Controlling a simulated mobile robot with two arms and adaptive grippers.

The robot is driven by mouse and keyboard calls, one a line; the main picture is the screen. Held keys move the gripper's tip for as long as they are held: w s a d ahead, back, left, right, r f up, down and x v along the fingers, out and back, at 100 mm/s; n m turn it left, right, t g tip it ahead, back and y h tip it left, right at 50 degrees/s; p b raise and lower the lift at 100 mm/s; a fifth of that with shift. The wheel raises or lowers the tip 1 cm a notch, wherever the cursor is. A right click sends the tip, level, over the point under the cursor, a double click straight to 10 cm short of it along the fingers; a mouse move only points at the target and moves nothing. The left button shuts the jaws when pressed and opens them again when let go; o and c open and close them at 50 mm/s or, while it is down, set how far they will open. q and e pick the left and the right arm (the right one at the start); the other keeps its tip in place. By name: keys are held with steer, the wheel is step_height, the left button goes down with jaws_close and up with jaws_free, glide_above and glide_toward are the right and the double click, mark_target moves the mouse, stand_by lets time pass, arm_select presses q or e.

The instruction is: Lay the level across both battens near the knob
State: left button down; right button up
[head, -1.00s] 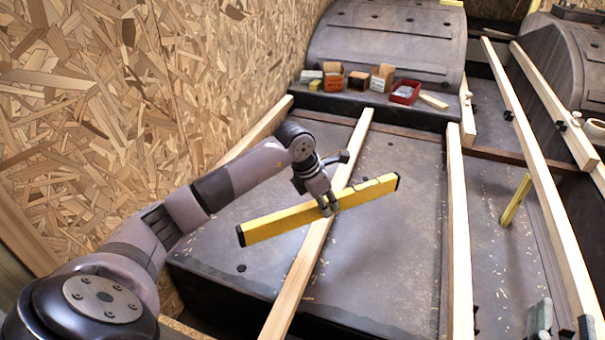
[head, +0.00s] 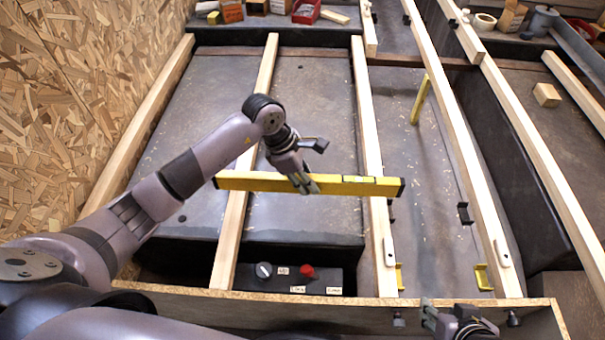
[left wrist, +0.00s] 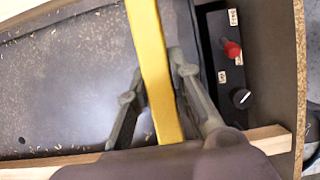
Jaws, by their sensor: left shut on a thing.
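The yellow level (head: 345,187) with black ends is held crosswise by my left gripper (head: 303,186), which is shut on it near its middle. In the head view it spans over the left batten (head: 265,95) and the right batten (head: 365,110); whether it touches them I cannot tell. In the left wrist view the level (left wrist: 150,50) runs between my two fingers. The round knob (head: 264,270) is on a dark box nearer than the level, between the battens; it also shows in the left wrist view (left wrist: 241,98). My right gripper (head: 432,318) is at the bottom edge, its opening unclear.
A red button (head: 307,271) sits beside the knob. A wooden board edge (head: 180,298) runs along the front. More battens (head: 455,120) lie to the right. A yellow upright piece (head: 419,100) stands beyond the right batten. Small boxes and a red tray (head: 306,12) are at the back.

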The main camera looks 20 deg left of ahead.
arm_select(q)
steer(key=shift+f+b, duration=0.5)
steer(key=shift+f, duration=0.2)
steer(key=shift+f+b, duration=0.3)
steer(key=shift+f, duration=0.15)
step_height(320, 180, down, 2)
steer(key=shift+f+b, duration=0.1)
steer(key=shift+b, duration=0.7)
arm_select(e)
steer(key=w+a+r+t+y, duration=0.2)
steer(key=w+a+r+t, duration=0.2)
steer(key=w+r+t, duration=0.55)
arm_select(q)
steer(key=shift+f+b, duration=1.45)
steer(key=shift+f, duration=0.5)
arm_select(e)
step_height(320, 180, up, 13)
steer(key=w+a+t+y, duration=0.1)
steer(key=a+t+y, duration=0.1)
steer(key=t, duration=0.4)
steer(key=shift+r+n+t+y, duration=0.2)
steer(key=shift+n+t+y, duration=0.2)
steer(key=shift+y, duration=0.2)
steer(key=shift+a+r, duration=0.1)
arm_select(q)
steer(key=c, duration=1.4)
jaws_free()
arm_select(e)
steer(key=shift+w, duration=0.1)
